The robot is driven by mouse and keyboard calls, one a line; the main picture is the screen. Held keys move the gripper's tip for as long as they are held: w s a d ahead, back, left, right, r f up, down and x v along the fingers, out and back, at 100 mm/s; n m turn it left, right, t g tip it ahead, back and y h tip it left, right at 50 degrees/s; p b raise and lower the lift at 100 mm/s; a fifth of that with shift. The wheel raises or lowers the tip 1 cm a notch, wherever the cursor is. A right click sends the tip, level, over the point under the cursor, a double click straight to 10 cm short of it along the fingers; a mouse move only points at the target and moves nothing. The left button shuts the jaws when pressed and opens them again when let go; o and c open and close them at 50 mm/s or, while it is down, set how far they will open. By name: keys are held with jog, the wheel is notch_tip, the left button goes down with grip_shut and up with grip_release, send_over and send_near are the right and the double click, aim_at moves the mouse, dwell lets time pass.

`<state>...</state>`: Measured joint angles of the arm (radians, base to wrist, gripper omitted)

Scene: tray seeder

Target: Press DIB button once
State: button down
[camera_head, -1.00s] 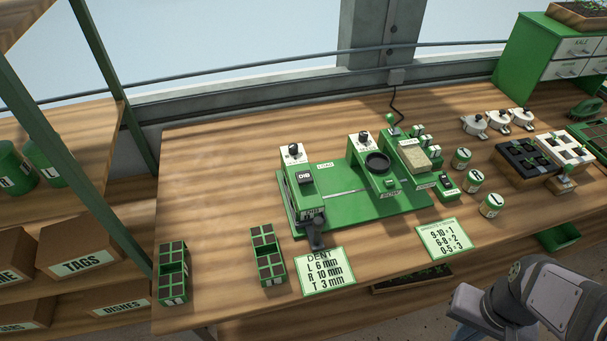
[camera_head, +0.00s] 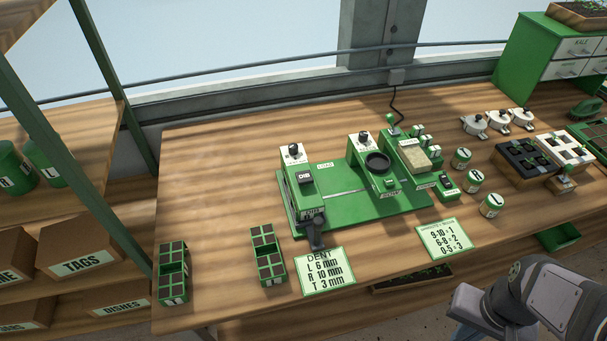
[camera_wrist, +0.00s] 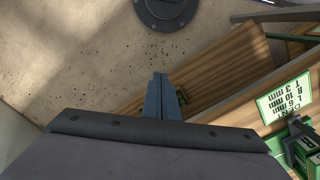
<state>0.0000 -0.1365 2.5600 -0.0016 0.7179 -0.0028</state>
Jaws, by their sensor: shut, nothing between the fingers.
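The DIB button (camera_head: 305,177) is a small dark button with white lettering. It sits on the left unit of the green seeder (camera_head: 330,213), below a black knob on a white plate. A dark lever sticks out at the front of that unit. My gripper (camera_wrist: 158,97) shows in the wrist view with its two blue-grey fingers together and nothing between them. In the head view my arm is at the lower right, off the front edge of the bench, well apart from the button. The button is out of the wrist view.
A DENT card (camera_head: 325,271) and a second numbered card (camera_head: 445,239) lie before the seeder. Green cell blocks (camera_head: 265,256) stand at left. Jars (camera_head: 491,205) and dark and white trays (camera_head: 524,163) stand at right. Bare wood lies left of the seeder.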

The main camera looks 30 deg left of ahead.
dwell(0.4)
jog(key=s+a+r+n+g+y+p, duration=0.1)
jog(key=a+r+p, duration=0.3)
jog(key=a, duration=0.6)
jog(key=s+a+r+y+p, duration=0.1)
jog(key=a+r+p, duration=0.3)
jog(key=a, duration=0.6)
jog(key=s+a+r+n+g+y+p, duration=0.1)
jog(key=a+r+p, duration=0.1)
jog(key=a+p, duration=0.6)
jog(key=w+a+r+m+t+y+b, duration=0.1)
jog(key=w+a+r+m+y, duration=0.1)
jog(key=w+a+m, duration=0.3)
jog(key=w+a+r+m+t+y+b, duration=0.1)
jog(key=w+a+r+m+t+y, duration=0.15)
jog(key=a, duration=0.55)
jog(key=w+a+r+m+t, duration=0.1)
jog(key=w+r+m+t, duration=0.2)
jog(key=w+m, duration=0.7)
notch_tip(320, 180, up, 2)
jog(key=shift+w+a, duration=0.15)
